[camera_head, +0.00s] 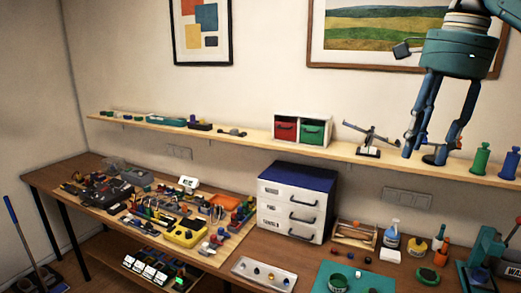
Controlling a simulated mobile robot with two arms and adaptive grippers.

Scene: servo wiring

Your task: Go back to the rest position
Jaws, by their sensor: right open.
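My right gripper (428,150) hangs from the upper right, its fingers pointing down. It is open, with a clear gap between the fingers and nothing seen held. In the picture its fingertips overlap the wall shelf (255,138), next to a small balance-like device (369,141); I cannot tell how far in front of the shelf they are. My left gripper is not in view. No servo or wire can be made out clearly at this size.
The long wooden table (225,275) holds many tools, a white drawer cabinet (292,208), a white tray (242,268), a teal mat (382,283) and bottles (391,234). Red and green boxes (302,129) stand on the shelf. Open air surrounds the gripper above the table.

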